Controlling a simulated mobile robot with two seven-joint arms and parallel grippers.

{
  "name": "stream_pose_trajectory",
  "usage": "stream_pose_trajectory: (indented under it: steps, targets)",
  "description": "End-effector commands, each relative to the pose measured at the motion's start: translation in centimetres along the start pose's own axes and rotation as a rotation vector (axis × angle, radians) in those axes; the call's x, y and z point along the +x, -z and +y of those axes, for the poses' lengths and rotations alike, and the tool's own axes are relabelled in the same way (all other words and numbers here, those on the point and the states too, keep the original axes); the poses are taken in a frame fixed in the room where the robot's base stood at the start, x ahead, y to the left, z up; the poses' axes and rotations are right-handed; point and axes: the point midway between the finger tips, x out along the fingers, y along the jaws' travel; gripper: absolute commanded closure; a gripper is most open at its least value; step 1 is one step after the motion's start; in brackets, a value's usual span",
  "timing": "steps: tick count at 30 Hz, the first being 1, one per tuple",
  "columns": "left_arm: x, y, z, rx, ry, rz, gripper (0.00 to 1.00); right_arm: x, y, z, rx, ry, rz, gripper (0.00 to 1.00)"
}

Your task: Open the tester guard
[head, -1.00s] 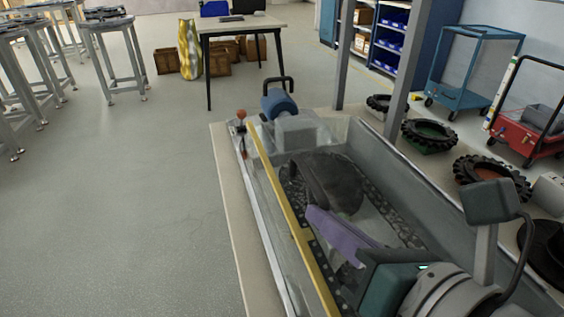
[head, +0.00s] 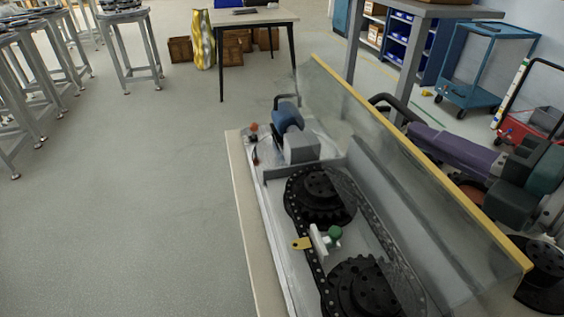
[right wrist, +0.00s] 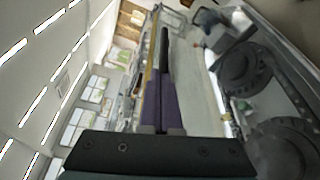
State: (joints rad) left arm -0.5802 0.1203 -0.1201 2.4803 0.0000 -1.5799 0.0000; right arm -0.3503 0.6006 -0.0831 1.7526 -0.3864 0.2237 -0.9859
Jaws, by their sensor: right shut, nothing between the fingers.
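The tester guard (head: 400,165) is a clear panel with a yellow edge strip. In the head view it stands raised and tilted toward the right side of the tester bed (head: 262,205), whose inside lies uncovered. My right gripper (head: 415,132) has purple fingers, shut and empty. It is just beyond the yellow strip, on the right; I cannot tell whether it touches the guard. In the right wrist view the shut fingers (right wrist: 163,45) lie close alongside the yellow strip. My left gripper is not in view.
Two black sprockets (head: 320,195) with a chain lie in the bed, with a green knob (head: 334,232) and a yellow tag (head: 301,243) between them. A blue motor (head: 287,117) is at the far end. A blue cart (head: 490,75) stands right.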

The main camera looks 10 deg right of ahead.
Motion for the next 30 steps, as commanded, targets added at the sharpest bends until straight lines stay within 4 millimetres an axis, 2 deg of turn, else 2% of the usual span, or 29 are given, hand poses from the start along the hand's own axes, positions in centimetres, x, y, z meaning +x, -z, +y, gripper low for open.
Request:
stream_pose_trajectory:
  steps: [6, 15, 21, 30]
  targets:
    - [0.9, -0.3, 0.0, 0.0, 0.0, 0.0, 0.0, -1.4, -3.9, -0.4, 0.175, -0.059, -0.003, 1.0]
    - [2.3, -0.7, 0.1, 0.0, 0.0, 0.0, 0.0, -2.6, -7.5, -1.3, 0.358, -0.122, -0.003, 1.0]
    - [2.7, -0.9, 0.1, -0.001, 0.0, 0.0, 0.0, -3.1, -8.8, -1.5, 0.423, -0.147, -0.002, 1.0]
    - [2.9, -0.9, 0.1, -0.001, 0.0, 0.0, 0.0, -3.3, -9.3, -1.7, 0.452, -0.156, -0.001, 1.0]
